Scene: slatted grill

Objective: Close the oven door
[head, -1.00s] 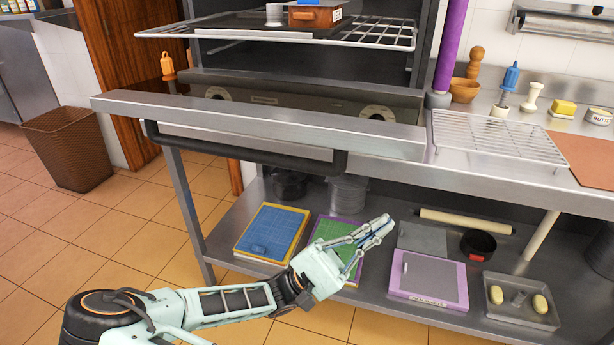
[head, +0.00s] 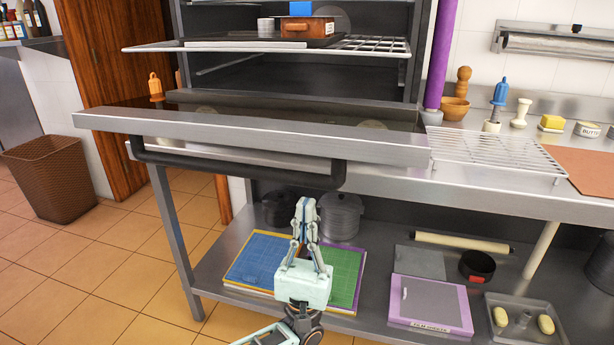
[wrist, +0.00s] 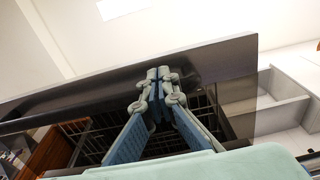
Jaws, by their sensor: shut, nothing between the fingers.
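The oven door (head: 250,133) is folded down and stands out level in front of the open oven cavity (head: 290,75). Its dark bar handle (head: 240,171) hangs along the front edge. My gripper (head: 306,205) is shut and empty, pointing up, below the right end of the handle in the head view. In the wrist view my gripper (wrist: 158,76) is shut in front of the door's underside (wrist: 230,62), with the dark handle (wrist: 30,122) at the left. I cannot tell whether the fingertips touch the door.
An oven rack (head: 375,46) sticks out above the door, with a brown pot (head: 308,27) on it. A wire cooling rack (head: 490,150) lies on the counter at the right. The lower shelf (head: 380,300) holds cutting boards (head: 345,270) and pots (head: 340,215).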

